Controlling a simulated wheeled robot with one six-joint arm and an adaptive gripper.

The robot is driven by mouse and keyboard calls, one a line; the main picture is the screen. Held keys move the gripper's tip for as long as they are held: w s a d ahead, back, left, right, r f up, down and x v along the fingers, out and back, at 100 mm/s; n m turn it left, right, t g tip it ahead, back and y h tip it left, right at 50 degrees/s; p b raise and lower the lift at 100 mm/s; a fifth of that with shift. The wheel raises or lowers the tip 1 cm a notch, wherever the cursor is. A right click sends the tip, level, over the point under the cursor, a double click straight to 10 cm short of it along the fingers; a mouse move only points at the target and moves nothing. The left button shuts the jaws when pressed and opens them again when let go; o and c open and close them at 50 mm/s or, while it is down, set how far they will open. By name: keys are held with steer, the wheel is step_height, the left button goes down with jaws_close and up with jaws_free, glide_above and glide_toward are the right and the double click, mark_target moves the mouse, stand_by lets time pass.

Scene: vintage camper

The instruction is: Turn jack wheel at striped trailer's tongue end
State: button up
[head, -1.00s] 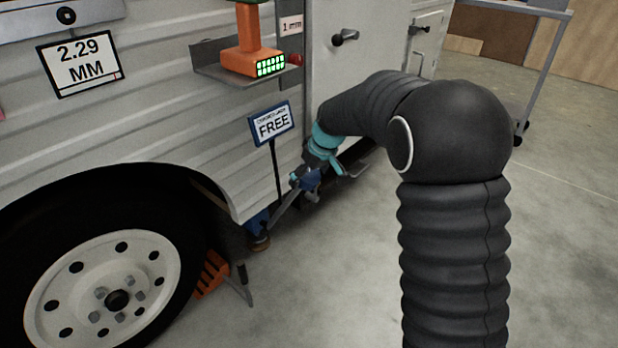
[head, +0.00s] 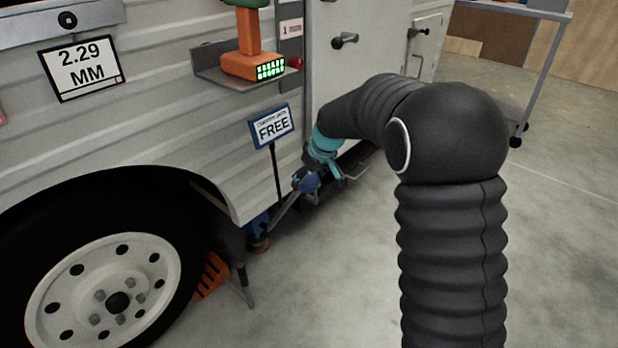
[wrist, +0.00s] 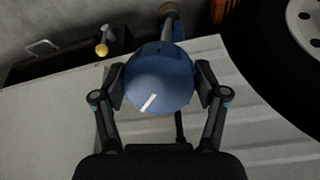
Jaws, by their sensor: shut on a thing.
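The jack wheel is a round blue knob (wrist: 155,72) with a white mark on its face, toward its lower left in the wrist view. My gripper (wrist: 159,86) has one finger on each side of it and is shut on its rim. In the head view the blue knob (head: 309,183) is small and partly hidden by my gripper (head: 304,176), low beside the trailer's side. A blue post (wrist: 172,26) runs behind the knob. The trailer (head: 190,145) has ribbed pale siding.
A shelf (head: 215,80) holding an orange device (head: 252,62) juts above. The trailer's tyre (head: 188,285) and an orange chock (head: 211,277) are left. Open concrete floor lies right.

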steer(key=m+p, duration=0.2)
steer(key=m, duration=0.2)
steer(key=shift+a+g+p, duration=0.1)
steer(key=shift+g+p, duration=0.2)
steer(key=shift+m+y+p, duration=0.3)
steer(key=shift+m+p, duration=0.3)
steer(key=shift+m, duration=1)
steer(key=shift+a, duration=0.1)
steer(key=o, duration=1.2)
steer(key=shift+c, duration=0.2)
steer(key=shift+r, duration=0.3)
steer(key=v, duration=1.1)
steer(key=shift+d+r, duration=0.2)
